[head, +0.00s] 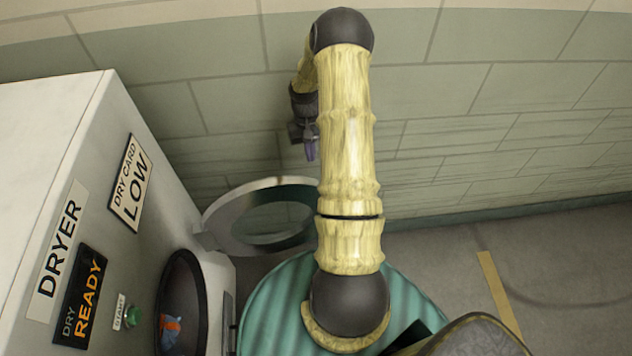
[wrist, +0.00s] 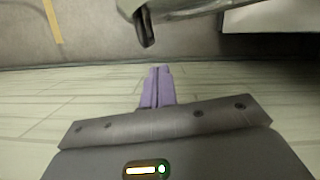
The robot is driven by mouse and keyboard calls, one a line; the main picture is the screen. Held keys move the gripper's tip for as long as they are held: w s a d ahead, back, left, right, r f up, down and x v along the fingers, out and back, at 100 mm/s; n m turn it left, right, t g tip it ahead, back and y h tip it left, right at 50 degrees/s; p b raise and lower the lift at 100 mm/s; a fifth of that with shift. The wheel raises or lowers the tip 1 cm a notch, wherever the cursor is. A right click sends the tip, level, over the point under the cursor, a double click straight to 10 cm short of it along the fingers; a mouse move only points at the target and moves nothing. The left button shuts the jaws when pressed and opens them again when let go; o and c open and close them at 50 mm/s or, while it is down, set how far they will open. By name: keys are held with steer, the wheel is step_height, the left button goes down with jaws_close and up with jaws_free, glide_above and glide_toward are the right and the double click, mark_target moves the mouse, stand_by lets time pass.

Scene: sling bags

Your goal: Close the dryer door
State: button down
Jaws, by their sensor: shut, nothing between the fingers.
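The white dryer (head: 150,190) stands at the left in the head view, with its round opening (head: 182,305) uncovered. The dryer door (head: 262,215), a grey ring with a glass middle, stands swung wide open, hinged near the opening's far side. My gripper (head: 310,150) is above and beyond the door, beside the wall, pointing down. In the wrist view my purple fingers (wrist: 158,85) are together and empty. A grey curved edge with a dark latch-like end (wrist: 147,30), likely the door's, is ahead of the fingertips, apart from them. My arm covers the door's right edge in the head view.
A tiled wall (head: 480,110) runs behind the door and my gripper. Something orange and blue (head: 170,330) lies inside the drum. The floor (head: 560,270) at the right is clear, with a yellow strip (head: 498,290).

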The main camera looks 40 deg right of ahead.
steer(key=s+a+f+p, duration=0.2)
steer(key=s+f+p, duration=0.2)
steer(key=f, duration=0.3)
steer(key=shift+s+f+p, duration=0.35)
steer(key=shift+s, duration=0.4)
steer(key=shift+a, duration=0.15)
